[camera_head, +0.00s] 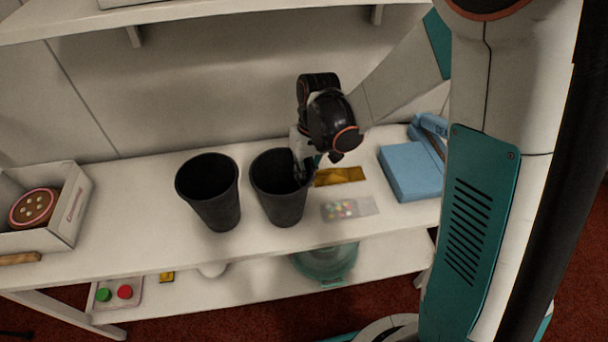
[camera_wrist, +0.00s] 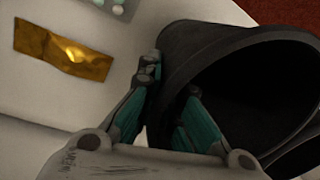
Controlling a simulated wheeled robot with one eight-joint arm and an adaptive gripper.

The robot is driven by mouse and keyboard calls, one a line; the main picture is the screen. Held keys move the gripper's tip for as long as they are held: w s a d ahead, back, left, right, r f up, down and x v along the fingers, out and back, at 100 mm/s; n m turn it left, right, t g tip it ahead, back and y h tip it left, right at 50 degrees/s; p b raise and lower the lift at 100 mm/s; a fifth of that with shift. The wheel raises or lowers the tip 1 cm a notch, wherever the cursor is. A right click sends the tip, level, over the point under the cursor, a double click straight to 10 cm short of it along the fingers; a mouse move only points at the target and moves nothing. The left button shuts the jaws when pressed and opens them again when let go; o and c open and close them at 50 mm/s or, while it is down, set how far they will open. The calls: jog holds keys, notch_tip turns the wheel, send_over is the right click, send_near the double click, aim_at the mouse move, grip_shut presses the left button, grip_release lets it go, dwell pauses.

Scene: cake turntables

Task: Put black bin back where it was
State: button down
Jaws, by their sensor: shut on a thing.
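Two black bins stand side by side on the white shelf. The left bin (camera_head: 216,205) is upright and free. The right bin (camera_head: 281,203) is at my gripper (camera_head: 303,170), which reaches down to its right rim from above. In the wrist view, my gripper (camera_wrist: 168,100) is shut on the wall of this black bin (camera_wrist: 205,42), with one finger outside and one inside. The bin looks open and dark inside. I cannot tell whether its base touches the shelf.
A gold packet (camera_head: 340,176) and a clear packet with colored pieces (camera_head: 348,208) lie right of the held bin. A blue box (camera_head: 410,171) lies farther right. A white carton (camera_head: 70,208) stands at the left. Bare shelf (camera_head: 130,220) lies between carton and left bin.

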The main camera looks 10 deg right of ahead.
jog(key=c, duration=1.8)
grip_release()
jog(key=shift+f, duration=0.1)
jog(key=s+d+r+m+t+p, duration=0.1)
jog(key=s+d+r+t, duration=0.15)
jog(key=r, duration=0.65)
jog(key=s+d+r+t+p, duration=0.1)
jog(key=s+d+r+p, duration=0.15)
jog(key=r, duration=0.55)
jog(key=s+d+r+m+t+h, duration=0.1)
jog(key=s+d+r+t, duration=0.2)
jog(key=s, duration=0.6)
jog(key=shift+s+d+r+m+t+h+b, duration=0.2)
jog(key=shift+s+r+m+t+h+b, duration=0.15)
jog(key=shift+r+t, duration=0.35)
jog(key=shift+w, duration=0.1)
